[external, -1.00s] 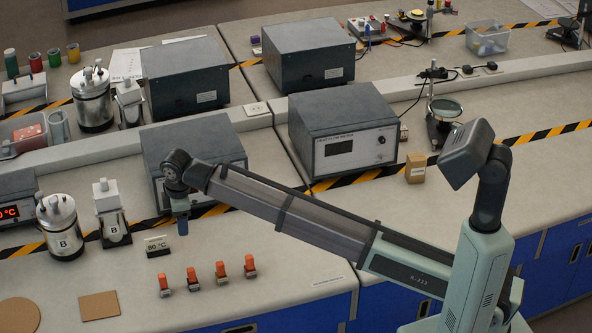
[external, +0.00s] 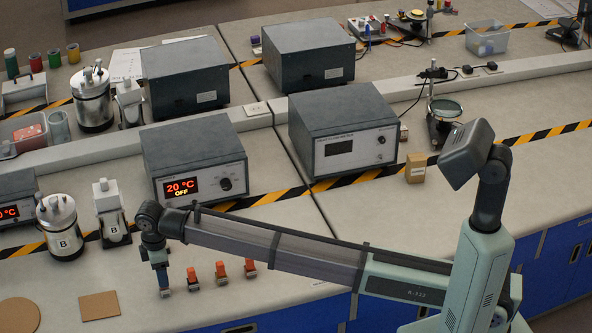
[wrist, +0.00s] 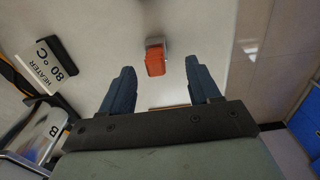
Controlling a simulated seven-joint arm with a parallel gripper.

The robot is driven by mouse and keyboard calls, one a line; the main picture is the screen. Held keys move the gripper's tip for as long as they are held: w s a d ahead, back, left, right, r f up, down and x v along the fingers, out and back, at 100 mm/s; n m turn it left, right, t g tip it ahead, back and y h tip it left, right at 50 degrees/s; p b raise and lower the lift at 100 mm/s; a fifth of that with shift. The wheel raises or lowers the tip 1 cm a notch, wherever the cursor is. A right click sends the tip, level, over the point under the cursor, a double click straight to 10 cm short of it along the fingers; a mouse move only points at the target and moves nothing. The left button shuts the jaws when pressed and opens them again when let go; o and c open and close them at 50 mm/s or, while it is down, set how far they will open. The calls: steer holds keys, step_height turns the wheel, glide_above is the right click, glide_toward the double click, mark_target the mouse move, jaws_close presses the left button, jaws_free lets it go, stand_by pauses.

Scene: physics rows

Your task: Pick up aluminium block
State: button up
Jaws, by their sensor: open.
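A row of small blocks with orange tops and grey metal-looking bases stands near the front edge of the bench. I cannot read which one is the aluminium block. The leftmost block (external: 166,293) is mostly hidden by my gripper (external: 161,272), which points down at it. Further blocks stand to its right, such as the second one (external: 193,279). In the wrist view, one orange-topped block (wrist: 155,61) shows ahead of and between the two open fingers of my gripper (wrist: 160,74). The fingers look empty, and I cannot tell how far below them the block is.
Metal vessel B (external: 61,227) and the white-topped container (external: 111,212) stand left of my gripper. Instrument boxes (external: 195,158) stand behind. A flat brown square (external: 100,305) lies at front left.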

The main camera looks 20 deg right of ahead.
steer(key=shift+w+f, duration=0.15)
steer(key=shift+f, duration=1.45)
steer(key=shift+w+f, duration=0.1)
steer(key=shift+f, duration=1.45)
steer(key=shift+c, duration=0.2)
jaws_close()
steer(key=shift+r, duration=0.1)
